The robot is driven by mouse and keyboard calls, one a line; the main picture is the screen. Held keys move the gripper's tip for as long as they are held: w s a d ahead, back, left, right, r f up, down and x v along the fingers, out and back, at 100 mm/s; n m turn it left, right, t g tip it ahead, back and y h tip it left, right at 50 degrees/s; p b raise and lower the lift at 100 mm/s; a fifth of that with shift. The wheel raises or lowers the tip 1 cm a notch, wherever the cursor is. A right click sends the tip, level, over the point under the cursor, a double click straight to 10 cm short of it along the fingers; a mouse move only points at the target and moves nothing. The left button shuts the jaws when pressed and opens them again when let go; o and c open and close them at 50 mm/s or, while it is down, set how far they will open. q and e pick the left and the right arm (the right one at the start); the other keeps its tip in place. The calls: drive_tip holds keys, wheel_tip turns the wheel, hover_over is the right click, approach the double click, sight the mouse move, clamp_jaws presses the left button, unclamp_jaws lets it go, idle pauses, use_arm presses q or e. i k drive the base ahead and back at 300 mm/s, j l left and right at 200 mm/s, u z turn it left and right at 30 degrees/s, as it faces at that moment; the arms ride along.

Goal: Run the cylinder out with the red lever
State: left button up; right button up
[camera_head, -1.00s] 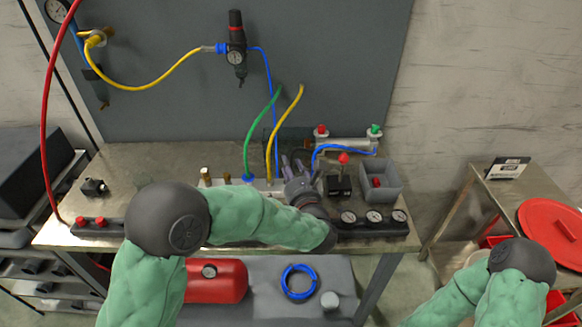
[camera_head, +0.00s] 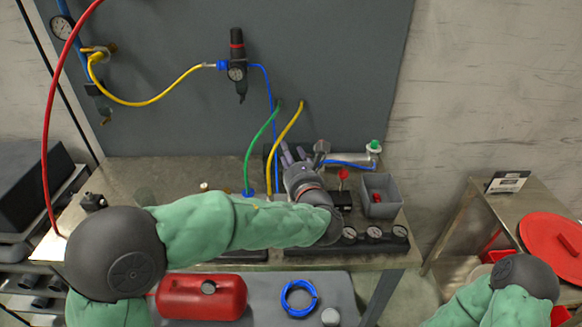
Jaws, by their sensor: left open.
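The red lever (camera_head: 342,175) is a red knob on a small black valve block (camera_head: 342,197) on the bench. The silver cylinder (camera_head: 352,157) lies behind it at the bench's back, with a green fitting (camera_head: 374,146) at its right end. My left gripper (camera_head: 293,156) is open and empty, left of the lever and at the cylinder's left end. Its fingers point toward the back panel and seem apart from the lever. It hides the cylinder's left end and part of the valve row. My right arm shows at lower right, but its gripper is out of view.
A grey bin (camera_head: 381,194) with a red piece stands right of the lever. Gauges (camera_head: 374,233) line the bench front. Green (camera_head: 261,150) and yellow hoses (camera_head: 284,142) rise close to my left gripper. A red tank (camera_head: 200,297) and blue hose coil (camera_head: 299,298) sit below.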

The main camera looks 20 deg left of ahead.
sight(343, 173)
drive_tip(key=k+l, duration=0.8)
drive_tip(key=k, duration=0.05)
